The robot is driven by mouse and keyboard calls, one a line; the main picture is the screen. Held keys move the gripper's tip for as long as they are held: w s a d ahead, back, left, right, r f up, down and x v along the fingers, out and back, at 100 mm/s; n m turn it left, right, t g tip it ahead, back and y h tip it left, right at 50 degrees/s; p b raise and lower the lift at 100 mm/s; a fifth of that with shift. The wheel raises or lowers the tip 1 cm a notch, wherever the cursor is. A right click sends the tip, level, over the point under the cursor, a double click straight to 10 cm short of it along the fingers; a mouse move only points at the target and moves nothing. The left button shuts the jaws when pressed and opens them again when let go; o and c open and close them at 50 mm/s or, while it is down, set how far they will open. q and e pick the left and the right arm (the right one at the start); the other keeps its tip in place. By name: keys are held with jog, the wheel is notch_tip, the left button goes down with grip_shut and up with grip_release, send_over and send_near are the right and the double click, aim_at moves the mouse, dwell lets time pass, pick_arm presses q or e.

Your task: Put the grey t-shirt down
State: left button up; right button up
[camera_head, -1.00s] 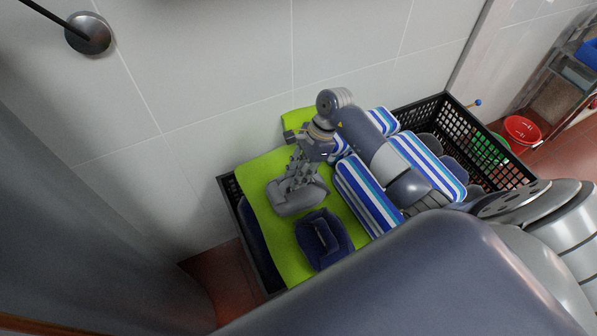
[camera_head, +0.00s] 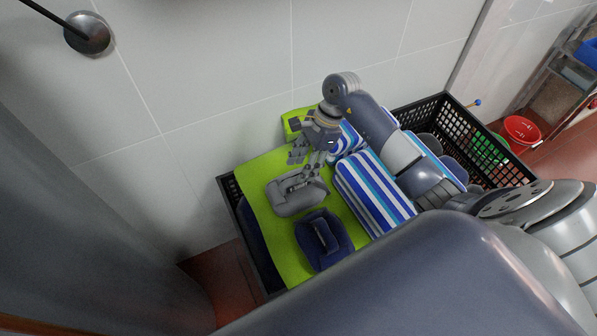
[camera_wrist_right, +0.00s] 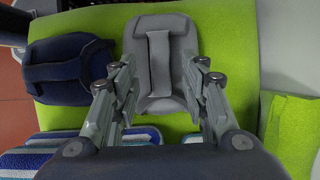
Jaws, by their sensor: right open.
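The grey t-shirt (camera_head: 297,197) lies folded on a lime-green cloth (camera_head: 262,190) over the black crate, next to a folded navy garment (camera_head: 323,240). My right gripper (camera_head: 305,168) is open just above and behind the t-shirt in the head view. In the right wrist view the open fingers (camera_wrist_right: 160,82) stand either side of the t-shirt's near part, and the grey t-shirt (camera_wrist_right: 160,45) lies flat on the green cloth, with the navy garment (camera_wrist_right: 68,68) to its left. I cannot tell whether a finger still touches it. My left gripper is not in view.
Blue-and-white striped folded cloths (camera_head: 372,190) lie to the right of the t-shirt. The black crate (camera_head: 447,110) holds grey items at its right end. A tiled wall (camera_head: 225,90) stands close behind. Red and green buckets (camera_head: 522,131) are at the right.

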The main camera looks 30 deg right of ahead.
jog(key=v, duration=0.8)
jog(key=shift+r+b, duration=0.2)
jog(key=shift+b, duration=0.15)
jog(key=shift+d, duration=0.1)
